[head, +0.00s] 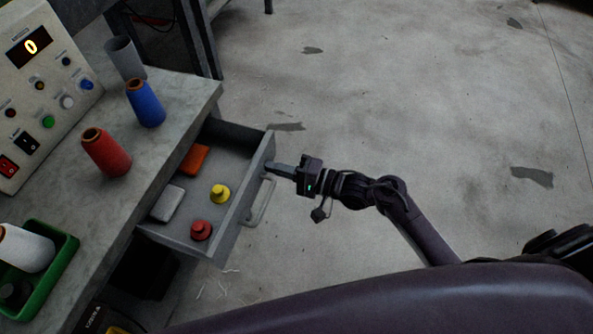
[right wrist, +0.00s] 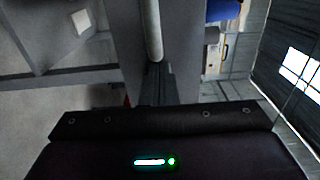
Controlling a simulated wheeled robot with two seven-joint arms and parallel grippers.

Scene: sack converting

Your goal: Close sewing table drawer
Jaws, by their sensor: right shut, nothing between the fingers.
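The grey sewing table drawer (head: 236,205) stands open, pulled out to the right from under the worktop (head: 150,125). Its front panel carries a pale bar handle (head: 263,205). My right gripper (head: 270,168) is shut and empty, its fingertips at the outer side of the front panel, near the far end of the handle. I cannot tell whether they touch. In the right wrist view, the shut fingers (right wrist: 156,85) point at the drawer front, with the handle (right wrist: 152,28) just beyond them. My left gripper is not in view.
In the drawer lie an orange block (head: 195,160), a light grey block (head: 168,203), a yellow spool (head: 220,193) and a red spool (head: 201,230). Thread cones, a green tray (head: 68,245) and a control box (head: 40,90) stand on the worktop. The floor to the right is clear.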

